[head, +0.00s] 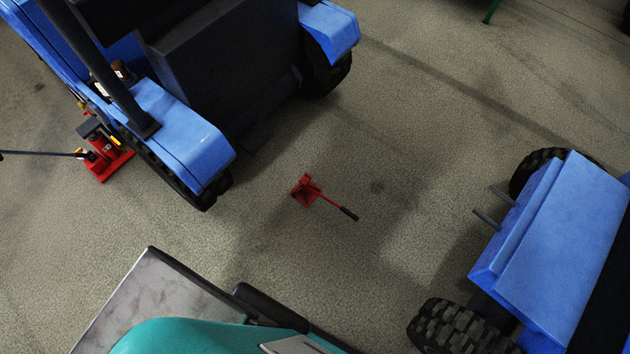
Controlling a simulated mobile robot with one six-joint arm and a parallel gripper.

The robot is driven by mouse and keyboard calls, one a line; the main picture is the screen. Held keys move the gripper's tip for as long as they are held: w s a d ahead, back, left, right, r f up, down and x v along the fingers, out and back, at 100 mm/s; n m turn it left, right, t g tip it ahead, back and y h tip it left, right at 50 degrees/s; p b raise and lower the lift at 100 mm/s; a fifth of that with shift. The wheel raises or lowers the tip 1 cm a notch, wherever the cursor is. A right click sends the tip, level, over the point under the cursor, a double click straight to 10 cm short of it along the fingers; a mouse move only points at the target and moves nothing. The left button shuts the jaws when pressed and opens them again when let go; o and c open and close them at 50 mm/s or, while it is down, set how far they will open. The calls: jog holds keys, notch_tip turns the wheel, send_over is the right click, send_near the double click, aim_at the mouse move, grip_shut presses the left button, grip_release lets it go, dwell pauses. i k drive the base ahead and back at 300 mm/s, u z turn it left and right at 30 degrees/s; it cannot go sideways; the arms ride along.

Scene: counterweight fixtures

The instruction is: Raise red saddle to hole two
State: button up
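A small red fixture (307,190) stands on the bare floor near the middle of the head view. A thin red lever with a black grip runs from it to the lower right. A larger red jack-like device (103,157) with a dark block on top stands at the left, beside a blue vehicle. A long dark handle extends from it to the left edge. I cannot tell which red part is the saddle, and no holes are readable at this size. My gripper is not in view.
A blue vehicle (180,140) with black tyres fills the upper left. Another blue vehicle (555,230), with two grey prongs, stands at the right. A teal body and a grey panel (150,300) cover the bottom left. The speckled floor (400,130) between the vehicles is open.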

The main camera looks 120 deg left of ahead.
aim_at(306, 178)
jog(key=k, duration=0.15)
jog(key=u, duration=2.9)
jog(key=k, duration=0.25)
jog(key=u, duration=1.8)
